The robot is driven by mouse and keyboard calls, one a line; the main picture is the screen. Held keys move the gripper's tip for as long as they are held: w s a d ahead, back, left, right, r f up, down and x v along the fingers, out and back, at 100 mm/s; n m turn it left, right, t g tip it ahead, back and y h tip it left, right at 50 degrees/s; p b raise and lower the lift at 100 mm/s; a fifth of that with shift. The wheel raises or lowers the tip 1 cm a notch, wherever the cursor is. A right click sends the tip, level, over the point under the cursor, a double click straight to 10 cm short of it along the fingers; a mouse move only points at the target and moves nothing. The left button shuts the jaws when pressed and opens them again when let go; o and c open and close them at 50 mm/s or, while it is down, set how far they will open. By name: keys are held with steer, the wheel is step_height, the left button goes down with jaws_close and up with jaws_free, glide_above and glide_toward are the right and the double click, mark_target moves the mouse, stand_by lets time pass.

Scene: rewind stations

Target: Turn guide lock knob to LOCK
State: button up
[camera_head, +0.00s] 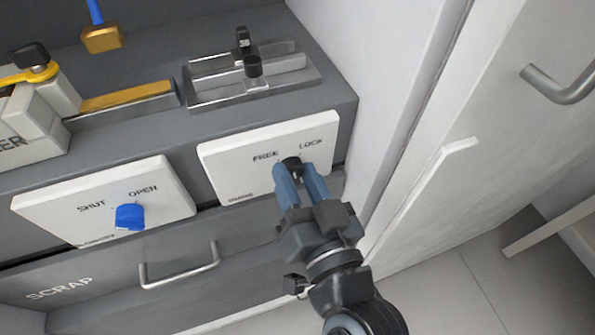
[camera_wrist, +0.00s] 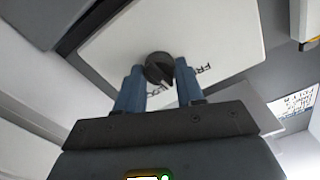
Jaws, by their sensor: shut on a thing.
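The guide lock knob (camera_head: 291,162) is a small round black knob on a white panel (camera_head: 222,160) marked FREE and LOCK. My gripper (camera_head: 298,172) reaches it from the lower right, with its blue fingers on either side of the knob. In the wrist view the knob (camera_wrist: 157,66) sits between the two fingertips (camera_wrist: 160,70), and the gripper is shut on it. A pale pointer mark on the knob points down and slightly right there, toward the lettering. It looks nearer LOCK than FREE, but the fingers hide part of the LOCK label, so the exact setting is unclear.
A second white panel (camera_head: 70,208) at the left has a blue knob (camera_head: 130,216) between SHUT and OPEN. Below is a SCRAP drawer with a metal handle (camera_head: 180,272). A metal guide block (camera_head: 250,75) stands on the ledge above. A white wall (camera_head: 385,90) rises close at the right.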

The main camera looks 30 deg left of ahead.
steer(key=m+p, duration=0.2)
steer(key=m, duration=0.3)
steer(key=shift+m, duration=0.3)
steer(key=m+p, duration=0.1)
steer(key=m, duration=0.4)
steer(key=shift+d+f+p, duration=0.1)
steer(key=shift+p, duration=0.2)
steer(key=shift+m, duration=0.3)
steer(key=o, duration=1)
steer(key=shift+o, duration=0.2)
